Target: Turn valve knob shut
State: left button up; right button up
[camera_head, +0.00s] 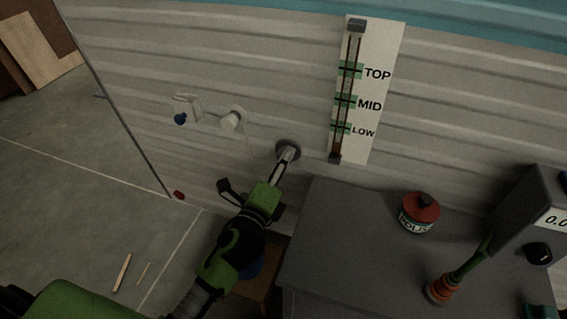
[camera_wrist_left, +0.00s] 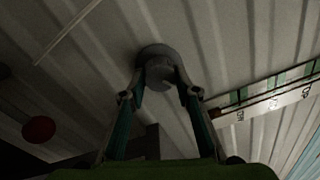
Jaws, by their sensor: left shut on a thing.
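The valve knob (camera_head: 289,147) is a round grey knob on the corrugated camper wall, left of the level gauge. It also shows in the left wrist view (camera_wrist_left: 158,72), between the fingers. My left gripper (camera_head: 287,156) is shut on the knob, with one finger on each side of it in the left wrist view (camera_wrist_left: 160,82). The fingers partly cover the knob in the head view. The gauge (camera_head: 379,90) has marks TOP, MID and LOW and a tube with dark liquid in its lower part. My right gripper is not in view.
A grey cabinet (camera_head: 340,240) stands at right, bearing a red-lidded POLISH tin (camera_head: 419,212), a green-handled tool (camera_head: 462,270) and a dark box with a display (camera_head: 540,215).

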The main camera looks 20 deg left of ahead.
pick_arm(q)
jog(key=shift+r+n+y+p, duration=0.1)
jog(key=shift+n+y+p, duration=0.3)
jog(key=shift+n, duration=2.55)
jog(key=shift+n+y+p, duration=0.1)
jog(key=shift+n+p, duration=0.45)
jog(key=shift+n, duration=2.4)
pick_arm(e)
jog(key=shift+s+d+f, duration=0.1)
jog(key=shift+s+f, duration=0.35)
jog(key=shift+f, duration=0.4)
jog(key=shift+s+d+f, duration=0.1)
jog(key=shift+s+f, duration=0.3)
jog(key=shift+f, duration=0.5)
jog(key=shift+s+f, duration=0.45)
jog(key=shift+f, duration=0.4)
pick_arm(q)
jog(key=o, duration=1.1)
